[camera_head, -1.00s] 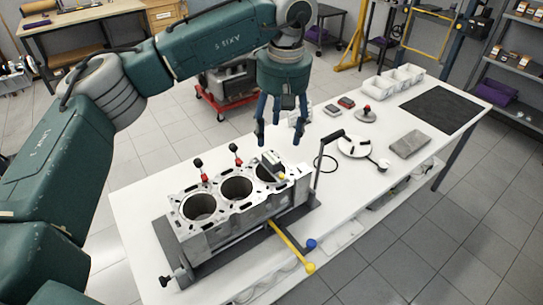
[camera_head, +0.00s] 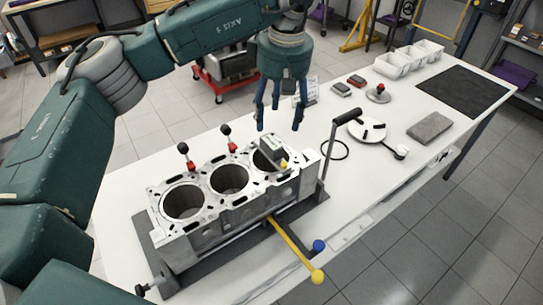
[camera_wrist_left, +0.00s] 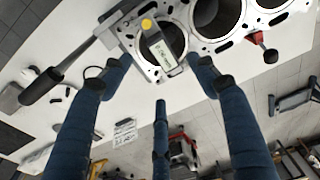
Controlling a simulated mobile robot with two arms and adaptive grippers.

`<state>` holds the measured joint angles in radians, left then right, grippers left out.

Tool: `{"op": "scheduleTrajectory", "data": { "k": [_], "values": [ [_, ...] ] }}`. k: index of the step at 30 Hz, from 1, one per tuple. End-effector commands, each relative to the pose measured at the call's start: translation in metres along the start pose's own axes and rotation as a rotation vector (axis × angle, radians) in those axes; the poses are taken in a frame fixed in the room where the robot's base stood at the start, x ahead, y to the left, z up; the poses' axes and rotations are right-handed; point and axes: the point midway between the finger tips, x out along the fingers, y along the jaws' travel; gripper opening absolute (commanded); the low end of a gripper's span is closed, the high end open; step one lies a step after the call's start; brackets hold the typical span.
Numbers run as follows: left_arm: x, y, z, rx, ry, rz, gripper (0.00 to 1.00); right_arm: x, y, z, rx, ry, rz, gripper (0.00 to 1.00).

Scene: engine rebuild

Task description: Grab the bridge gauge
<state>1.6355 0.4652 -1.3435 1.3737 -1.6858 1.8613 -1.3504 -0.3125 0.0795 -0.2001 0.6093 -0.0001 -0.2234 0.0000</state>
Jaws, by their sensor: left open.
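The bridge gauge (camera_head: 271,152) is a small grey block with a pale label and a yellow knob. It sits across the rightmost bore of the engine block (camera_head: 228,196). In the left wrist view the gauge (camera_wrist_left: 157,48) shows between two of my blue fingers. My left gripper (camera_head: 278,126) hangs fingers-down just above and behind the gauge, open and empty. Its fingers look apart from the gauge. The third finger shows low in the wrist view. My right gripper is not in view.
Two red-and-black knobs (camera_head: 226,137) stand at the block's back edge. A black-handled upright lever (camera_head: 335,145) rises at its right end, and a yellow bar (camera_head: 295,248) sticks out in front. White bins (camera_head: 408,58), a grey slab (camera_head: 429,127) and a dark mat (camera_head: 463,90) lie farther right.

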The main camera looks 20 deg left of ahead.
Motion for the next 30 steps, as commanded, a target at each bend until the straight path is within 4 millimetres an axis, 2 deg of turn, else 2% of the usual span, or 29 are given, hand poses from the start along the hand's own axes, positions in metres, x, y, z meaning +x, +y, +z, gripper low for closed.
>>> {"op": "scheduleTrajectory", "data": {
  "k": [3,7,13,16,20,24,30],
  "values": [
    [0.015,-0.001,0.0,-0.001,-0.002,-0.004,0.59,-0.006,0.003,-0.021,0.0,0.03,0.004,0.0],
    [0.036,-0.001,0.0,0.0,-0.002,-0.004,0.59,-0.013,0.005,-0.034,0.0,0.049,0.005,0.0],
    [0.053,0.0,0.0,0.0,-0.001,-0.001,0.59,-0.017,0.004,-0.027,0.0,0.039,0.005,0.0],
    [0.061,0.0,-0.001,0.0,-0.002,-0.004,0.59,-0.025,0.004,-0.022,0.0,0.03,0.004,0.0],
    [0.081,0.001,-0.003,-0.001,-0.003,-0.005,0.59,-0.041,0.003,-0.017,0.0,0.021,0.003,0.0],
    [0.099,0.002,-0.003,0.0,-0.002,-0.002,0.59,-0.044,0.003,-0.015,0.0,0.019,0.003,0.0],
    [0.105,0.002,-0.003,0.0,0.0,0.0,0.59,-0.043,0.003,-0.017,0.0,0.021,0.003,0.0]
  ]
}}
